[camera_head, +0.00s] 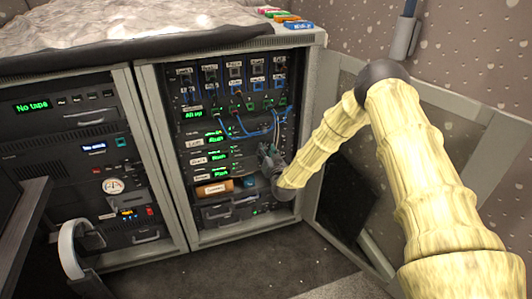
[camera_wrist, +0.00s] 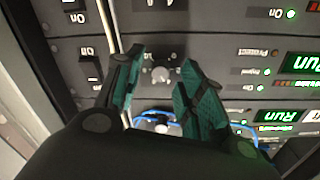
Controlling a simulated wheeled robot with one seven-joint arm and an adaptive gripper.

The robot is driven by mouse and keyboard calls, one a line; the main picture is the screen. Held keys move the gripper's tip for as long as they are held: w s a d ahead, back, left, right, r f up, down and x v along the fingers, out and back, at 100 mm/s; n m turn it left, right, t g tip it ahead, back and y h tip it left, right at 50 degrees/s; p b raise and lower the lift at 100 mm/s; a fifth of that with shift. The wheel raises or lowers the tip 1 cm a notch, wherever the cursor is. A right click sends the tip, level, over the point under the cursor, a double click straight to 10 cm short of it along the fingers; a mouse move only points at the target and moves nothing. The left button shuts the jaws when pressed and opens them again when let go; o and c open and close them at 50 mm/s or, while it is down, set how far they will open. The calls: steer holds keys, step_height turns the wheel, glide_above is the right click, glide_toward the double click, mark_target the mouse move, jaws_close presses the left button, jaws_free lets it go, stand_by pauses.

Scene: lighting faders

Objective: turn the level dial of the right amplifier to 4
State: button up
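My gripper (camera_wrist: 158,72) is open, its two green-padded fingers apart. A small grey round dial (camera_wrist: 161,76) on a grey panel shows in the gap between the fingertips in the wrist view, which is upside down. I cannot read a scale or setting on it, nor tell whether the fingers touch it. In the head view my gripper (camera_head: 268,158) is at the right side of the right-hand rack (camera_head: 158,130), hiding the panel behind it. Labelled units with green "Run" displays (camera_head: 216,140) are just left of it. No label names the right amplifier legibly.
Blue patch cables (camera_head: 236,128) hang above my gripper, and a blue loop (camera_wrist: 155,118) shows behind the fingers. A pale cable (camera_wrist: 108,25) runs beside the left finger. An orange-brown labelled box (camera_head: 214,188) is low in the rack.

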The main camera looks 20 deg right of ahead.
steer(key=shift+s, duration=0.1)
steer(key=s, duration=1.1)
steer(key=shift+s+r, duration=0.15)
steer(key=shift+s, duration=0.25)
steer(key=shift+a, duration=0.1)
steer(key=s+a+f+n+g+y, duration=0.1)
steer(key=s+a+f+g, duration=0.25)
steer(key=s+f, duration=0.5)
steer(key=s+a+f+n+g+y, duration=0.1)
steer(key=s+a+f+g, duration=0.3)
steer(key=s+f, duration=0.5)
steer(key=s+d+f+n+g+h, duration=0.2)
steer(key=s+g, duration=0.9)
steer(key=s, duration=2.3)
step_height(320, 180, up, 22)
steer(key=d+p, duration=0.1)
steer(key=p, duration=2.3)
steer(key=shift+w+d+m+t, duration=0.15)
steer(key=shift+w+m+t, duration=0.05)
steer(key=shift+m+t, duration=0.15)
